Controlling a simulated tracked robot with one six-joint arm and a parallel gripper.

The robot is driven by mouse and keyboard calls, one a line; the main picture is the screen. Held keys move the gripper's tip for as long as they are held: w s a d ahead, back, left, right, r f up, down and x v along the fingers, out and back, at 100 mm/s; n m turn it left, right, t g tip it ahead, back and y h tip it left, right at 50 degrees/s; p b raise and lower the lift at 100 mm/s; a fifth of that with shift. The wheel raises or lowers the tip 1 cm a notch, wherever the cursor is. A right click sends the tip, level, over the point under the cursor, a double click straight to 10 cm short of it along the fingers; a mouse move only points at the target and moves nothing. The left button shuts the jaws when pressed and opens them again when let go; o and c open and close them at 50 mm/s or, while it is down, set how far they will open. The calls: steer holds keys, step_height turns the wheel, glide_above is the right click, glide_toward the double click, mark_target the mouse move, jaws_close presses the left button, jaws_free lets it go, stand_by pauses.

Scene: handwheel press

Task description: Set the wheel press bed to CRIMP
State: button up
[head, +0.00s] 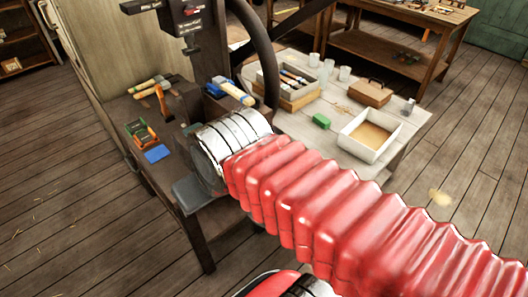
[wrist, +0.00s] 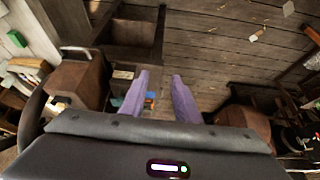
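The press (head: 188,35) stands on a dark bench at upper left in the head view. Its dark handwheel (head: 267,55) is cut off by the top edge. Dark plates on the press carry small light marks and a red mark (head: 194,10); I cannot read any setting, and the bed's position is unclear. My gripper (wrist: 160,75) shows in the wrist view with two purple fingers apart and nothing visible between them. In the head view my red arm hides the gripper. A dark curved rim (wrist: 32,108) at left in the wrist view may be the wheel; it is apart from the fingers.
The dark bench (head: 120,105) holds tools and a blue block (head: 157,154). The pale table (head: 390,150) holds a tool box (head: 290,90), a green block (head: 321,121), a white tray (head: 352,145) and a brown box (head: 370,92). Wooden floor is clear at left.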

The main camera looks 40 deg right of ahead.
steer(key=shift+w, duration=0.15)
steer(key=w+d+f+n+t+h, duration=0.1)
steer(key=w+d+f+n+h, duration=0.15)
steer(key=w+d, duration=0.45)
steer(key=w+d+f+n+t+h, duration=0.1)
steer(key=w+d+f+n, duration=0.15)
steer(key=d, duration=0.95)
steer(key=w+d+f+n+t+h, duration=0.1)
steer(key=w+d+f+n+h, duration=0.2)
steer(key=d, duration=0.6)
steer(key=s+d+f+n+t+y, duration=0.1)
steer(key=d+f+n+t+y, duration=0.15)
steer(key=d+f+n, duration=0.5)
steer(key=s+a+f+n+t+y, duration=0.3)
steer(key=s+f, duration=0.3)
steer(key=s, duration=0.2)
steer(key=shift+s+a+t+y, duration=0.15)
steer(key=shift+a+t+y, duration=0.1)
steer(key=shift+t+y, duration=0.55)
